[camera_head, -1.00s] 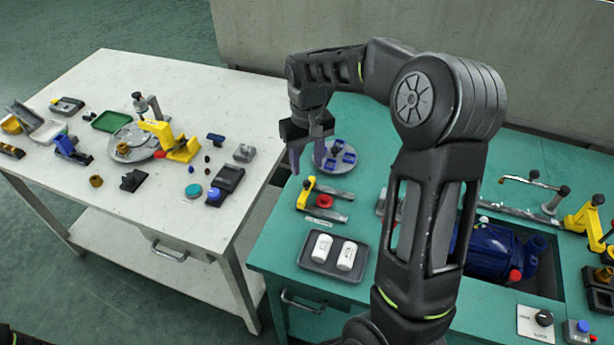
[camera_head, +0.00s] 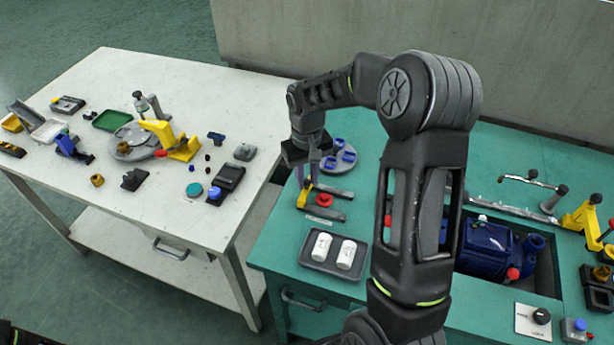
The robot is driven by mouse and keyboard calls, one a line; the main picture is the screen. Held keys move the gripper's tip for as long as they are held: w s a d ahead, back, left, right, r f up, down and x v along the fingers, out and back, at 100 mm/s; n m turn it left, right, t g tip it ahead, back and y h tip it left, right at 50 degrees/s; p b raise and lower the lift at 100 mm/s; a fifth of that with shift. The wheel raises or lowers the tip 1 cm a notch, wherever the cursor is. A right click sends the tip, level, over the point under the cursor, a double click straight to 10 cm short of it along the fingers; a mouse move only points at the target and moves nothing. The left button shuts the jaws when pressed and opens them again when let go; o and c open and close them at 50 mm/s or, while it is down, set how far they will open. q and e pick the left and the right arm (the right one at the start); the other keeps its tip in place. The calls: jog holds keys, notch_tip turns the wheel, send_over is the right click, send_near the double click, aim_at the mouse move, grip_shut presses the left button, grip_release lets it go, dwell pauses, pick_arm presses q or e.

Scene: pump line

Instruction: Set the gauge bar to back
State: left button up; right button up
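The gauge bar appears to be the small yellow bar (camera_head: 304,195) at the left end of a grey slotted fixture (camera_head: 328,214) with a red knob (camera_head: 324,200). It lies on the green bench behind the white-bottle tray. My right gripper (camera_head: 308,182) points down at the far end of the yellow bar. Its two fingers look apart, one on each side of the bar's upper end; whether they touch it I cannot tell. My gripper hides part of that end. My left gripper is not in view.
A dark tray (camera_head: 333,265) with two white bottles stands in front of the fixture. A grey round plate (camera_head: 345,164) with blue parts is behind it. A blue pump (camera_head: 489,246) sits in a recess at right. The white table (camera_head: 100,215) at left holds several small parts.

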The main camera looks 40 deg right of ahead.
grip_shut()
dwell(1.0)
